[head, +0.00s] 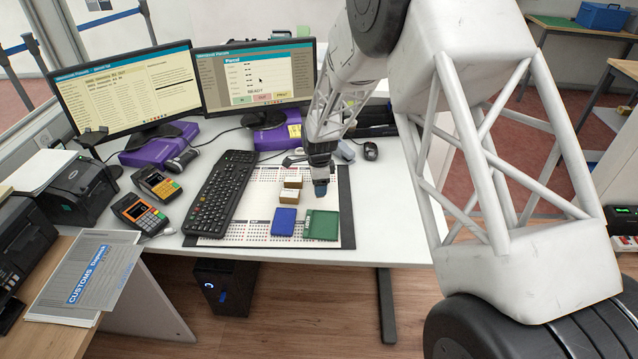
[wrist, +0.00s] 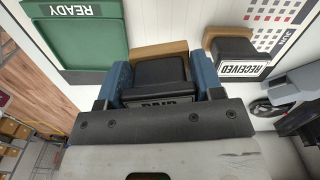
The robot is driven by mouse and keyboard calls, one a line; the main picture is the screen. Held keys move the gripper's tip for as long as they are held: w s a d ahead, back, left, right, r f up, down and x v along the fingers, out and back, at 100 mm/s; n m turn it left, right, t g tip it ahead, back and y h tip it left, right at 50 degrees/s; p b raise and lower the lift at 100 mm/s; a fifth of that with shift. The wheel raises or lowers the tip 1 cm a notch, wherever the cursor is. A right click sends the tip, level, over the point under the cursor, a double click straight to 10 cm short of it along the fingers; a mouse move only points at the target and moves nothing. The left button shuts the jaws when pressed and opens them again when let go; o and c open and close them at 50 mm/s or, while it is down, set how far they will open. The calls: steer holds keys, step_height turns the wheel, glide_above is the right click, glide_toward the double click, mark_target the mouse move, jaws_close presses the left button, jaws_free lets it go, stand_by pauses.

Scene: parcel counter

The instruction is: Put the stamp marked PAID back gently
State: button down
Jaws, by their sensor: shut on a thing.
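The stamp marked PAID (wrist: 158,72) shows in the wrist view as a black body with a wooden part behind it. Its label is partly cut off by my gripper's edge. My gripper (wrist: 160,82) is shut on it, with blue fingertips on its left and right sides. In the head view my gripper (head: 320,187) is low over the right part of the desk mat, just behind the green tray, and the held stamp cannot be made out clearly. I cannot tell whether the stamp touches the mat.
The RECEIVED stamp (wrist: 238,50) stands right of my gripper in the wrist view. The green READY tray (wrist: 75,38) is close on the left. In the head view a blue pad (head: 284,221) lies left of the green tray (head: 320,225), and a keyboard (head: 222,190) lies farther left.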

steer(key=shift+f, duration=1.95)
steer(key=shift+f, duration=0.45)
stand_by(2.4)
steer(key=shift+c, duration=0.9)
jaws_free()
steer(key=shift+r, duration=0.15)
steer(key=shift+r, duration=3.75)
